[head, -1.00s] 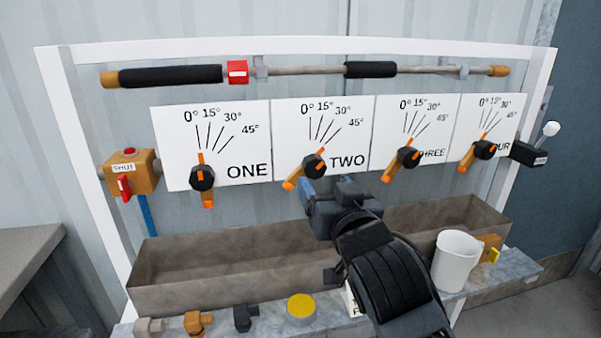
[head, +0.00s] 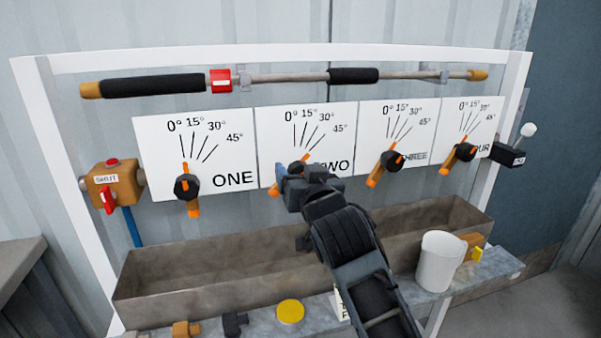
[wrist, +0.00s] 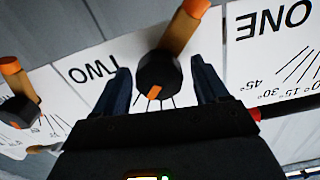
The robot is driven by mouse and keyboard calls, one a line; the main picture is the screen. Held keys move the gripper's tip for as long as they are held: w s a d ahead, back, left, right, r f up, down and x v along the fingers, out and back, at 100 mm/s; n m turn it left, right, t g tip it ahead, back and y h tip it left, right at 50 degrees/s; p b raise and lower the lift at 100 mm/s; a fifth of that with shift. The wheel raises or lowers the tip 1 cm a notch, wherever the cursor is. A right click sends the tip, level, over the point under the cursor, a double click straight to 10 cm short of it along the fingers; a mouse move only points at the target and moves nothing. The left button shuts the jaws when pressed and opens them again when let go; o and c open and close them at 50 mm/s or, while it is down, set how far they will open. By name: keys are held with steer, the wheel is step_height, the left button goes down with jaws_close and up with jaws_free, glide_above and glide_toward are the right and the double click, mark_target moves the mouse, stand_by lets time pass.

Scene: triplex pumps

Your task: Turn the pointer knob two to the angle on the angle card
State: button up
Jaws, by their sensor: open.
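Knob two is a dark round knob (wrist: 158,72) with an orange bar, on the white dial plate TWO (head: 268,130). The plate is marked 0°, 15°, 30° and 45°. In the head view its orange pointer tip (head: 306,157) leans up and to the right, and my gripper hides most of the knob. My gripper (head: 298,173) is open in front of it. In the wrist view the fingers of my gripper (wrist: 162,86) stand on either side of the knob, with a gap visible. A small white card (head: 341,302) on the lower ledge is mostly hidden by my arm; its text is unreadable.
Knob one (head: 187,188), knob three (head: 391,160) and knob four (head: 465,152) sit on neighbouring plates. Below are a long brown trough (head: 200,275), a white cup (head: 440,260) and a yellow disc (head: 291,311). A spray lance (head: 290,77) hangs above.

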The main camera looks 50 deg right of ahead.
steer(key=shift+c, duration=0.5)
jaws_close()
steer(key=shift+r+n+p, duration=0.1)
steer(key=shift+n+p, duration=0.45)
steer(key=shift+n, duration=0.05)
steer(key=shift+n+p, duration=0.3)
steer(key=shift+n, duration=0.6)
steer(key=shift+o, duration=0.5)
jaws_free()
steer(key=shift+a, duration=0.1)
steer(key=b+v, duration=0.1)
steer(key=v, duration=0.6)
steer(key=shift+s+a, duration=0.2)
steer(key=shift+s, duration=0.15)
